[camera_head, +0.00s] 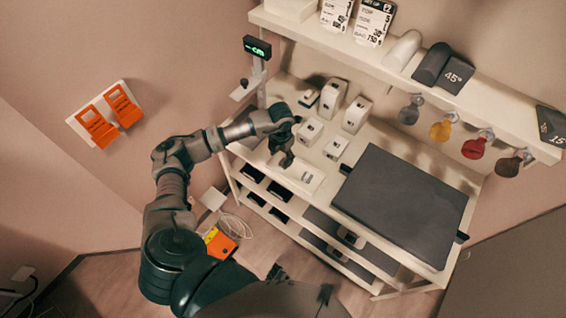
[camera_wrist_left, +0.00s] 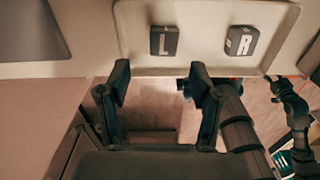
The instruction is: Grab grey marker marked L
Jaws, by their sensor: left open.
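The grey marker with a white L (camera_wrist_left: 164,41) lies in a pale tray (camera_wrist_left: 218,63) in the left wrist view. A matching grey marker with an R (camera_wrist_left: 241,41) lies to its right. My left gripper (camera_wrist_left: 160,84) is open, its two fingers spread below the L marker in the picture, with nothing between them. In the head view my left gripper (camera_head: 287,158) points down by the tray (camera_head: 311,186) at the shelf's front edge, and the markers are too small or hidden to make out. I cannot make out my right gripper's jaws.
A large dark grey pad (camera_head: 403,205) covers the right of the table. Several white blocks stand behind the tray, among them a tall one (camera_head: 356,115). An upper shelf (camera_head: 400,75) overhangs the back. A small green display (camera_head: 257,47) stands at the left. An orange box (camera_head: 220,243) lies below.

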